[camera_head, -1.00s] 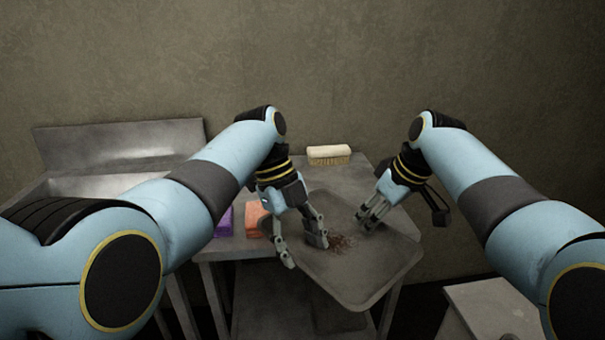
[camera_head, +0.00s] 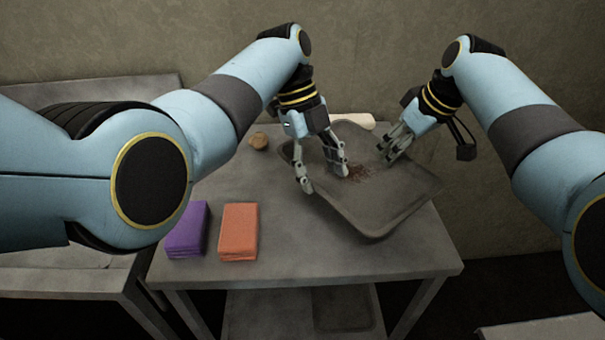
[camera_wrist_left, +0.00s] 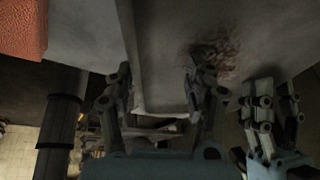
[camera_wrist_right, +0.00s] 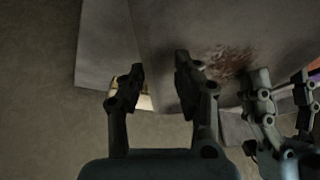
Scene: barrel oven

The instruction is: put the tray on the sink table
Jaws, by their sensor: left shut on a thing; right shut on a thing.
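The tray (camera_head: 375,215) is grey, shallow and tilted, with a reddish-brown stain on its middle. It appears over the right part of a grey metal table (camera_head: 300,245); I cannot tell whether it touches. My left gripper (camera_head: 320,176) is shut on the tray's left rim, and my right gripper (camera_head: 391,150) is shut on its far right side. The tray's wall runs between the fingers in the left wrist view (camera_wrist_left: 140,60) and the right wrist view (camera_wrist_right: 150,45). The fingers hide parts of the rim. The metal sink unit (camera_head: 60,285) stands at the left, partly hidden by my left arm.
A purple block (camera_head: 186,230) and an orange block (camera_head: 238,232) lie at the table's left front. A small brown round thing (camera_head: 258,141) and a pale brush (camera_head: 352,120) lie at the back. A grey surface (camera_head: 545,330) shows at bottom right. The table's front middle is clear.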

